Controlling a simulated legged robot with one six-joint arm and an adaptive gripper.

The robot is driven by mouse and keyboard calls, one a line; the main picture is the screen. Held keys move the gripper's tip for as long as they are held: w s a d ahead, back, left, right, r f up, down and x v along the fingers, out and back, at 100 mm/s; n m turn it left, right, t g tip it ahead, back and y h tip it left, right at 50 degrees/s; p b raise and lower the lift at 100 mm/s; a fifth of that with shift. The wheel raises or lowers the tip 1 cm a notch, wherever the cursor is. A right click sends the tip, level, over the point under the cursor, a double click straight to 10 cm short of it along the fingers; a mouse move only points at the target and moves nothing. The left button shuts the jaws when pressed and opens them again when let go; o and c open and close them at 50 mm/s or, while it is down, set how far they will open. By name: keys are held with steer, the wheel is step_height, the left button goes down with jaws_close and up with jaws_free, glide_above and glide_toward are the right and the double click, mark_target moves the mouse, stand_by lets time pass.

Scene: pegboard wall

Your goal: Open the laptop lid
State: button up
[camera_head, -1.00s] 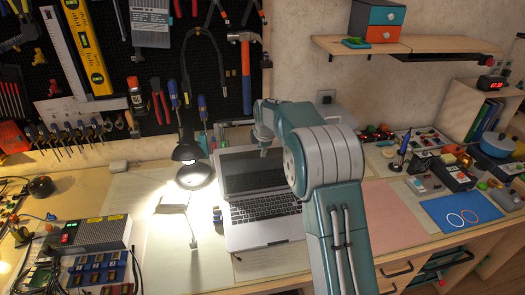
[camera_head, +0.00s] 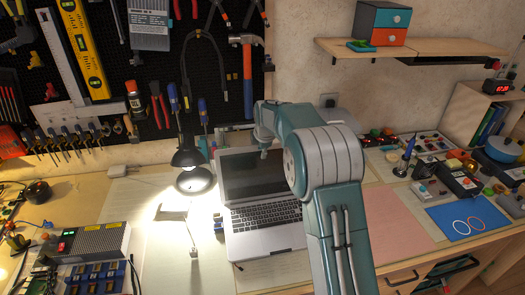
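A silver laptop (camera_head: 262,238) stands on the workbench in the middle of the view. Its lid (camera_head: 237,176) is raised, with the dark screen and the keyboard both showing. My arm reaches from the lower right across the laptop's right side and hides part of the screen and keyboard. The end of my arm, with my gripper (camera_head: 264,154), is in front of the upper part of the screen. It is small and partly hidden by my arm, so I cannot tell whether its fingers are open or touch the lid.
A lit desk lamp (camera_head: 190,165) stands just left of the laptop. A power supply box (camera_head: 92,240) is at the left, electronics and a blue mat (camera_head: 463,217) at the right. A tool pegboard (camera_head: 140,70) and a shelf (camera_head: 400,50) are behind. A pink sheet (camera_head: 395,215) lies clear.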

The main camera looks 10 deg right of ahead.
steer(key=v, duration=1.2)
steer(key=s+r+m, duration=0.4)
steer(key=s, duration=0.6)
steer(key=s+r+m, duration=0.4)
steer(key=s, duration=0.5)
steer(key=s+f+m, duration=0.3)
steer(key=s+m, duration=0.2)
steer(key=s, duration=0.5)
steer(key=s+f+m+t, duration=0.1)
steer(key=s+f+m, duration=0.2)
steer(key=s, duration=0.8)
steer(key=shift+s+m, duration=0.2)
steer(key=shift+m, duration=0.8)
